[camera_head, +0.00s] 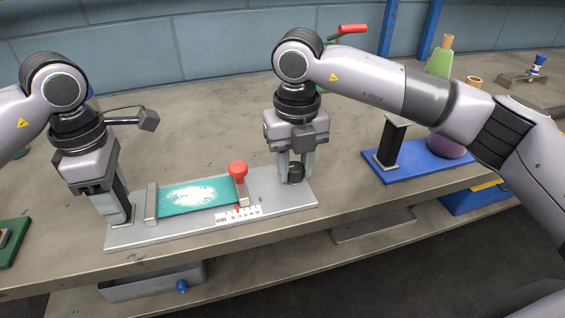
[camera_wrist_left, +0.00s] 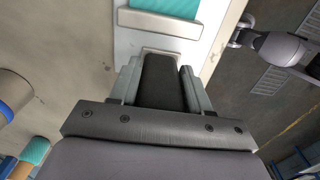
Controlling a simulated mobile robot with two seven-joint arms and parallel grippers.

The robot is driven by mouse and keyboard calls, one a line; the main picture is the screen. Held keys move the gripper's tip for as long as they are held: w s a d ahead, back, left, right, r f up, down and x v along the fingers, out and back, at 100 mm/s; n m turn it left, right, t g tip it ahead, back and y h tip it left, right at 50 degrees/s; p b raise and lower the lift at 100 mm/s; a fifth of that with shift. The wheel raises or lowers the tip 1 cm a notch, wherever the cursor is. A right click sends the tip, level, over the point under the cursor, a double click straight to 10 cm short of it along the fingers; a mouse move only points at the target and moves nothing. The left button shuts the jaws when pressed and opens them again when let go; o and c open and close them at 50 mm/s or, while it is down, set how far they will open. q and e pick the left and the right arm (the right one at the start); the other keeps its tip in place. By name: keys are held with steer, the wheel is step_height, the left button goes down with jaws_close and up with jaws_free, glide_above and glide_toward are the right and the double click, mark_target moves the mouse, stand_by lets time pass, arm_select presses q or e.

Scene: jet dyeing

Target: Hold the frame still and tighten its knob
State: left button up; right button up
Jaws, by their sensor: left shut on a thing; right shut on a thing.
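The frame is a grey base plate (camera_head: 160,232) with a teal cloth (camera_head: 195,196) with a white patch stretched between two upright metal bars. A red knob (camera_head: 238,170) stands by the right bar, above a printed scale (camera_head: 238,215). My left gripper (camera_head: 122,218) is shut on a black post at the plate's left end; this black post (camera_wrist_left: 162,82) shows between the fingers in the left wrist view. My right gripper (camera_head: 295,175) is shut on a black knob (camera_head: 296,171) at the plate's right end. The fingers partly hide both held parts.
The frame lies near the front edge of the workbench (camera_head: 345,213). A green board (camera_head: 12,242) lies at the left edge. The bench behind the frame is mostly clear.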

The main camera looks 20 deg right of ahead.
mark_target(294, 166)
stand_by(0.3)
steer(key=o, duration=1)
steer(key=shift+o, duration=0.2)
steer(key=shift+r, duration=0.1)
step_height(294, 166, up, 12)
arm_select(q)
steer(key=o, duration=1.2)
steer(key=shift+c, duration=0.2)
